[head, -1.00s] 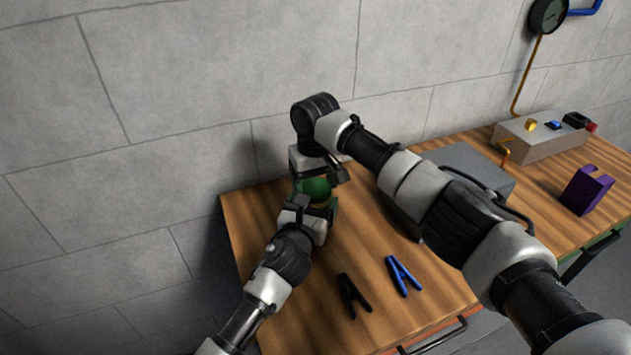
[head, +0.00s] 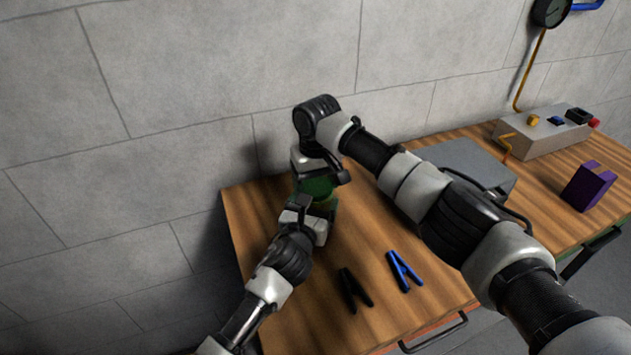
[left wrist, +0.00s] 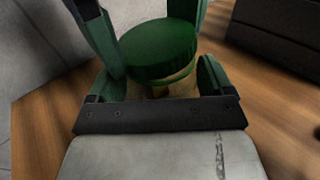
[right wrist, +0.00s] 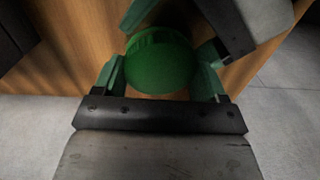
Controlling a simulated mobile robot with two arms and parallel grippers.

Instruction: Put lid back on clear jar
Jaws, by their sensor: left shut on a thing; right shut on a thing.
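The green lid (head: 318,187) is at the far left part of the bench, between the fingers of my right gripper (head: 322,178), which is shut on it from above. It also shows as a round green disc in the right wrist view (right wrist: 160,62). In the left wrist view the lid (left wrist: 160,42) sits over the clear jar (left wrist: 175,80), of which only a yellowish strip shows. I cannot tell whether lid and rim touch. My left gripper (head: 318,208) is shut on the jar from the front. Most of the jar is hidden by the fingers.
A black clamp (head: 355,289) and a blue clamp (head: 404,271) lie on the wooden bench (head: 375,320) in front. A grey box (head: 465,160) stands right, under my right arm. A purple block (head: 588,186) and control box (head: 545,135) are farther right. The wall is close behind.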

